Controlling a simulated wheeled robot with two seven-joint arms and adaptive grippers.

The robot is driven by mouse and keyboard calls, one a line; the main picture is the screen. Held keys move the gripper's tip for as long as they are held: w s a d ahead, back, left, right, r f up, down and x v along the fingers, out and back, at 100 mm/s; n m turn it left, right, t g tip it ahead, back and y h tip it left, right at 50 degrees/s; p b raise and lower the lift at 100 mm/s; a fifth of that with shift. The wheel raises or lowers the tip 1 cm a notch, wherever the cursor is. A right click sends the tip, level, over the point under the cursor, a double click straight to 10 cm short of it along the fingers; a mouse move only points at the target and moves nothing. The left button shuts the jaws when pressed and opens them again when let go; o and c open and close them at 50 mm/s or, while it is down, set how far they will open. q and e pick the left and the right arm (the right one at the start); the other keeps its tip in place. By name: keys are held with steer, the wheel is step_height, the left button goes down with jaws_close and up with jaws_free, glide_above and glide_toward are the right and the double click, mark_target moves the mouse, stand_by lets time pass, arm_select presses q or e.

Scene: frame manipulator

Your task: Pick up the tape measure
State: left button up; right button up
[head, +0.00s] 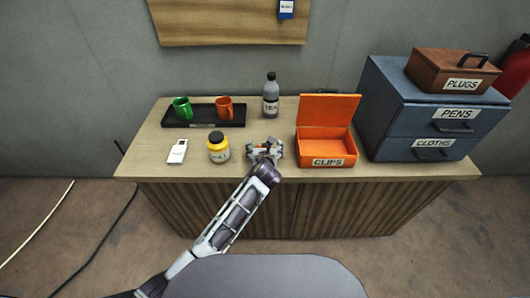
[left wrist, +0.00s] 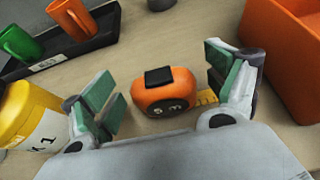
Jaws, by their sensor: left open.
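The orange tape measure (left wrist: 160,97) with a black top and a yellow tape end lies on the wooden cabinet top, seen in the left wrist view. It sits between the green-padded fingers of my left gripper (left wrist: 167,84), with a gap on the left side and the right finger close to the yellow tape end. My left gripper (head: 265,150) is open. In the head view it covers most of the tape measure. My right gripper is not in view.
A yellow jar (head: 218,150) stands close left of the gripper, and an open orange clips box (head: 326,162) stands to the right. Behind are a black tray (head: 203,124) with green and orange mugs and a grey bottle (head: 270,98). A blue drawer unit (head: 385,110) fills the right end.

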arm_select(q)
steer(key=shift+w, duration=0.1)
stand_by(0.4)
steer(key=c, duration=1.3)
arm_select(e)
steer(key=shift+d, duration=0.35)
arm_select(q)
steer(key=shift+r, duration=0.1)
step_height(320, 180, up, 9)
steer(key=shift+f+p, duration=0.2)
steer(key=shift+p, duration=0.15)
steer(key=shift+r, duration=0.55)
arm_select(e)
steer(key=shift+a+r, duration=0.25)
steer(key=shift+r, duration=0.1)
